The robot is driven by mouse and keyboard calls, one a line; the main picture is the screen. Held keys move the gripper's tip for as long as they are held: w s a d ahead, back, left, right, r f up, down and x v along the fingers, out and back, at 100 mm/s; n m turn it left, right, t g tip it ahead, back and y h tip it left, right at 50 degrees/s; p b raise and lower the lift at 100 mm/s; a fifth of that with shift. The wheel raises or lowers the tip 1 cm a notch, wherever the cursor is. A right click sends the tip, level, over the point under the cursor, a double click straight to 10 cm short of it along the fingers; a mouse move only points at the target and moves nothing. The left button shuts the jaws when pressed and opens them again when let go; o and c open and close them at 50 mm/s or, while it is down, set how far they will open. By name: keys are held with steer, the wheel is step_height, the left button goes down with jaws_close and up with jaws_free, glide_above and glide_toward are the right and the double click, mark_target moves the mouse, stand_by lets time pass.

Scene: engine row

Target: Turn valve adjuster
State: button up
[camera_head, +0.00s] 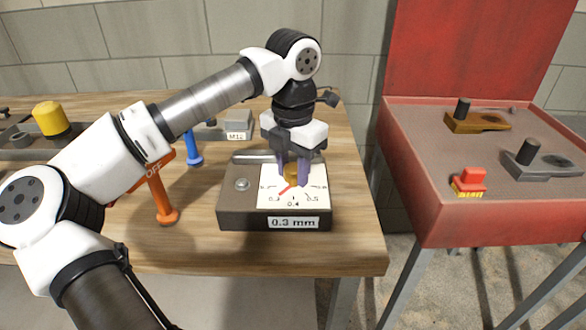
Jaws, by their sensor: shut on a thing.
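The valve adjuster is a dark box (232,212) on the wooden bench, with a label (293,223) reading "0.3 mm". A white dial plate (312,199) on its top shows marks 0.3, 0.4 and 0.5 along the near edge. A brass-coloured knob (289,178) stands on the dial. A red pointer (285,190) shows at its base and points to the near left, toward the 0.3 side. My gripper (293,176) comes down from above with its purple fingers shut on the knob. The fingers hide part of the knob and the far part of the dial.
An orange lever marked "OFF" (160,195), a blue lever (193,150) and a grey block marked "M12" (237,127) stand left of the box. A yellow knob (50,118) is far left. A red cart (450,218) holding several parts stands right, past a gap.

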mark_target(293, 167)
stand_by(0.4)
steer(key=o, duration=1)
step_height(293, 167, up, 14)
steer(key=shift+f+b, duration=0.1)
steer(key=shift+b, duration=0.2)
